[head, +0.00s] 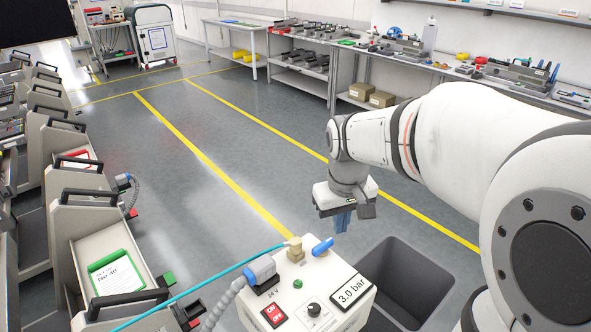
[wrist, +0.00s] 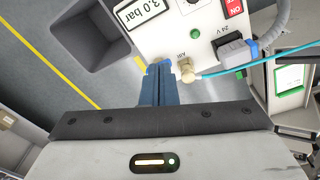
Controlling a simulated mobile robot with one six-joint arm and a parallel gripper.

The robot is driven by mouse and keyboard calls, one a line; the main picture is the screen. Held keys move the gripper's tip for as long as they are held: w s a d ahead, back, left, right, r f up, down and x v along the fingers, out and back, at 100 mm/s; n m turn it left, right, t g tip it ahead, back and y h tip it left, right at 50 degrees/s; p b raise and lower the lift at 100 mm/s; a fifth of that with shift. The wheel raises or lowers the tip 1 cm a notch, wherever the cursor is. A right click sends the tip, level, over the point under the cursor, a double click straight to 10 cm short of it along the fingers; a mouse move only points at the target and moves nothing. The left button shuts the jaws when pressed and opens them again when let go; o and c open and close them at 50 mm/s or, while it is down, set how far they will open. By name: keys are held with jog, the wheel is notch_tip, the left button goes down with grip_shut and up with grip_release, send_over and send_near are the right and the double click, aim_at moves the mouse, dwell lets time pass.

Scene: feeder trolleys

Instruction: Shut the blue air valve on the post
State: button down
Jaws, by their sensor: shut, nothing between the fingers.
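The blue air valve handle (head: 322,247) is on top of the white post box (head: 335,283), just right of a brass fitting (head: 295,248). A light blue air hose (head: 225,273) runs from the fitting to the lower left. In the wrist view the brass fitting (wrist: 186,70) sits just right of the fingertips, and the blue handle (wrist: 158,66) is mostly hidden behind them. My gripper (head: 342,226) hangs with blue fingers pointing down, shut and empty, above and just beyond the handle. In the wrist view its fingers (wrist: 163,80) are together. I cannot tell whether they touch the handle.
The box carries a grey 24 V plug (head: 262,270), a red ON/OFF switch (head: 273,314), a black knob (head: 314,309) and a 3.0 bar label (head: 352,290). A dark grey bin (head: 405,285) stands right. Feeder trolleys (head: 85,215) line the left. The floor beyond is clear.

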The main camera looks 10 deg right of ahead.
aim_at(323, 247)
jog(key=w+a+f+n+g+p, duration=0.1)
jog(key=w+f, duration=0.2)
jog(key=w, duration=0.4)
jog(key=w+a+f+n+g+p, duration=0.1)
jog(key=w+f+n+p, duration=0.1)
jog(key=w+f, duration=0.2)
jog(key=w+a+f+n+g+h+p, duration=0.1)
jog(key=w+f, duration=0.2)
jog(key=w, duration=0.8)
jog(key=shift+f+n, duration=0.25)
jog(key=shift+n, duration=0.15)
jog(key=shift+f+p, duration=0.1)
jog(key=shift+p, duration=0.2)
jog(key=p+x, duration=0.1)
jog(key=x, duration=0.8)
jog(key=shift+s+d+p, duration=0.1)
jog(key=shift+p, duration=0.25)
jog(key=s+d, duration=0.1)
jog(key=s+p, duration=0.1)
jog(key=shift+s+d+f, duration=0.2)
jog(key=shift+s+d, duration=0.1)
jog(key=shift+d, duration=0.1)
jog(key=shift+s+d+f, duration=0.15)
jog(key=shift+s+d, duration=0.15)
jog(key=shift+s, duration=0.1)
